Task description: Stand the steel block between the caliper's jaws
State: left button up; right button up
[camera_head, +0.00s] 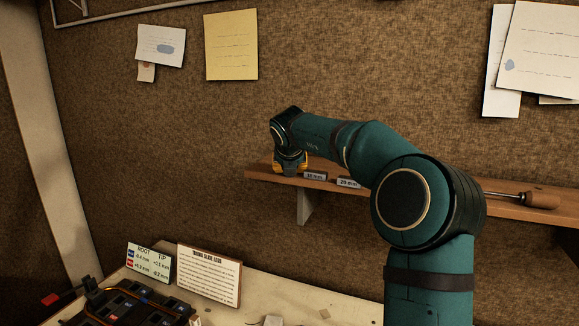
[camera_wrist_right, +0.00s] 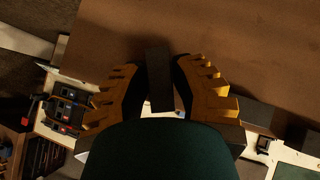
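My right gripper (camera_head: 290,162), with yellow fingers, is at the left end of the wooden shelf. In the right wrist view its fingers (camera_wrist_right: 158,85) lie on both sides of a dark upright-looking block (camera_wrist_right: 158,75), probably the steel block. Dark inner pads and shadow hide whether the fingers touch it. In the head view the gripper hides this block. I cannot make out the caliper in either view. My left gripper is not in view.
The shelf (camera_head: 400,189) carries small labels, one reading 20 mm (camera_head: 348,183), and a wooden-handled tool (camera_head: 541,200) at right. Below, the bench (camera_head: 330,298) holds a text card (camera_head: 209,275), a ROOT/TIP card (camera_head: 149,262) and a dark tray (camera_head: 125,306). The corkboard wall stands close behind.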

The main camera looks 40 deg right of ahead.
jog(key=shift+r, duration=0.25)
jog(key=v, duration=1.2)
jog(key=shift+f, duration=0.15)
